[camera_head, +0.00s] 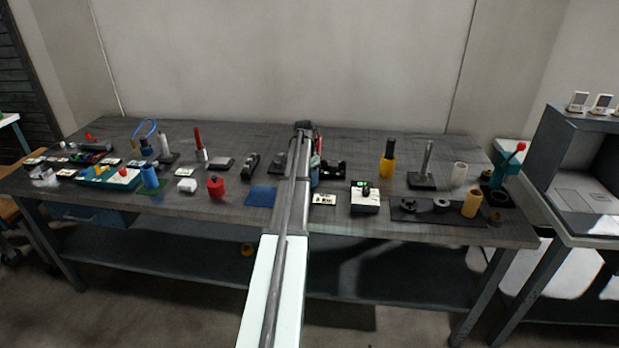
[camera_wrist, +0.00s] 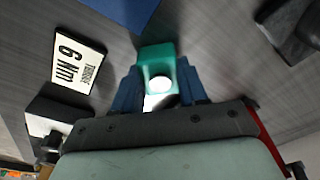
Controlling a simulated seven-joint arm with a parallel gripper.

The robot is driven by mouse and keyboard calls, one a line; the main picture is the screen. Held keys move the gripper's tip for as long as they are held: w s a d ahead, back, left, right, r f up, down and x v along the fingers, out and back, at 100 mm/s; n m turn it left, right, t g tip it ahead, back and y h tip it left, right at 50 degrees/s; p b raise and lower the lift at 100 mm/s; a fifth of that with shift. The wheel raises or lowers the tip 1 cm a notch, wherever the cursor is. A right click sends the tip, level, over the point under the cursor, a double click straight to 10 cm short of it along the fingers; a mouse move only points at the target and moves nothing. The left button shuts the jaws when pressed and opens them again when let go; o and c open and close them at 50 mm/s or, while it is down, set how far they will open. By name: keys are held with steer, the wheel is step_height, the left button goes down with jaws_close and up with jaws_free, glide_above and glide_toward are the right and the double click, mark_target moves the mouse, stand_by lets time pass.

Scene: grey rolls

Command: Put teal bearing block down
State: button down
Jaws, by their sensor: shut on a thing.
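The teal bearing block (camera_wrist: 158,56) shows in the wrist view between the two blue fingers of my gripper (camera_wrist: 158,82). My gripper is shut on it. A bright round spot shows in the block's middle, and its near end is hidden by the gripper. The grey table top is below it; I cannot tell whether the block touches it. In the head view my gripper (camera_head: 315,178) is over the middle of the table (camera_head: 230,168), mostly hidden behind my arm.
A blue mat (camera_head: 261,196) lies left of my arm. A white "6 Nm" torque card (camera_wrist: 78,60) lies left of the block in the wrist view. A white device with a black knob (camera_head: 365,200) stands to the right. A dark object (camera_wrist: 292,30) is at the wrist view's upper right.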

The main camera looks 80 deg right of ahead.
steer(key=shift+f, duration=0.1)
steer(key=c, duration=0.6)
jaws_free()
step_height(320, 180, up, 12)
steer(key=w+a, duration=0.1)
steer(key=shift+w, duration=0.1)
stand_by(0.4)
